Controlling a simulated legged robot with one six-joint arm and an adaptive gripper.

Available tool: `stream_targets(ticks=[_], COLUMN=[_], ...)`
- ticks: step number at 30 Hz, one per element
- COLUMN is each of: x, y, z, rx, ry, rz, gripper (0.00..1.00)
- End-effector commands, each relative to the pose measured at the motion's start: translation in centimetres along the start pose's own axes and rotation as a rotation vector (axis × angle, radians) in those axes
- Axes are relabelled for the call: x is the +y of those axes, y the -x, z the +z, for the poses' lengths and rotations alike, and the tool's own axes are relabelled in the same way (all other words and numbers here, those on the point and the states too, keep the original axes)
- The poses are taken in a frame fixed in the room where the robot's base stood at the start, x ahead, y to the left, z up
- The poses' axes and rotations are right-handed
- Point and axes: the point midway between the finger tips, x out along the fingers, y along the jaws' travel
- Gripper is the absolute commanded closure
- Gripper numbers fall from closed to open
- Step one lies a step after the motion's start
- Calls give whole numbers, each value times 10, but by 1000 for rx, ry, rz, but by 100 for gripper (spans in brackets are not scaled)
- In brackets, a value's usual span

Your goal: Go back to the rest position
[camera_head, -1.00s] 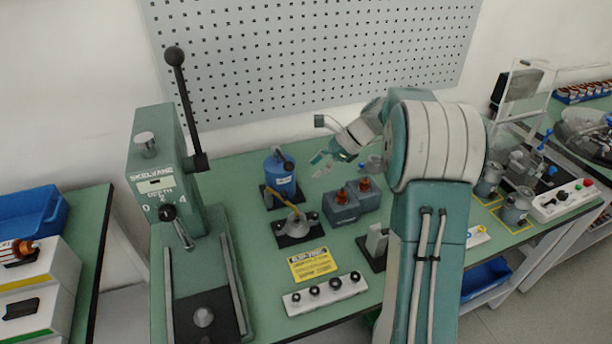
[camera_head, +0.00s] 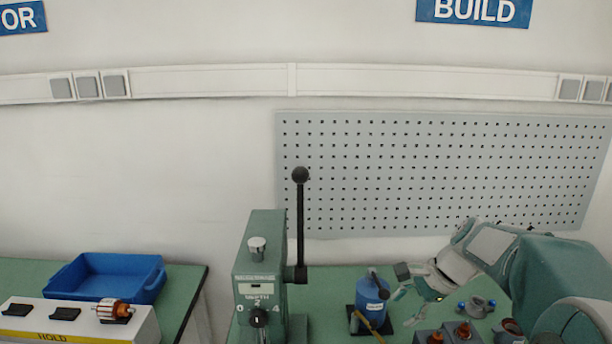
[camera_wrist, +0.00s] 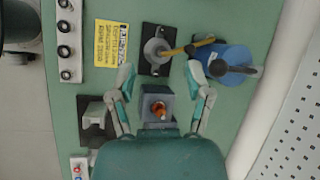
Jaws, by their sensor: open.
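My gripper (camera_head: 412,284) is open at the lower right of the head view, just right of a blue bottle (camera_head: 370,297) at the bench. In the wrist view my gripper (camera_wrist: 161,76) has its two fingers spread wide with nothing held between the tips. A grey block with a copper-coloured part (camera_wrist: 158,108) shows between the fingers, nearer the wrist. It appears to be on the bench below, and I cannot tell the exact gap. The blue bottle (camera_wrist: 232,66) is beside the right fingertip in the wrist view. My arm runs off the lower right edge of the head view.
A green lever press (camera_head: 260,270) stands left of the bottle. A blue tray (camera_head: 105,277) is on the left bench. A pegboard (camera_head: 440,170) hangs behind. In the wrist view, a yellow label (camera_wrist: 111,43) and a small stand with a brown-handled tool (camera_wrist: 157,50) lie ahead.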

Motion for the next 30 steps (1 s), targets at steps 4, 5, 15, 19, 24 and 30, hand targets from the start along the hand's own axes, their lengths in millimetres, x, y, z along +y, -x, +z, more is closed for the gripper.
stream_targets(ticks=[4, 5, 15, 19, 24, 30], x=[25, 31, 98, 125, 159, 184], y=[12, 14, 32, 34, 36, 34], z=[34, 39, 88, 101, 111, 114], rx=[94, 112, 318, 395, 497, 584], ry=[209, 250, 731, 915, 1151, 1345], rz=[19, 23, 86, 116, 159, 202], gripper=[35, 35, 35, 35, 35, 35])
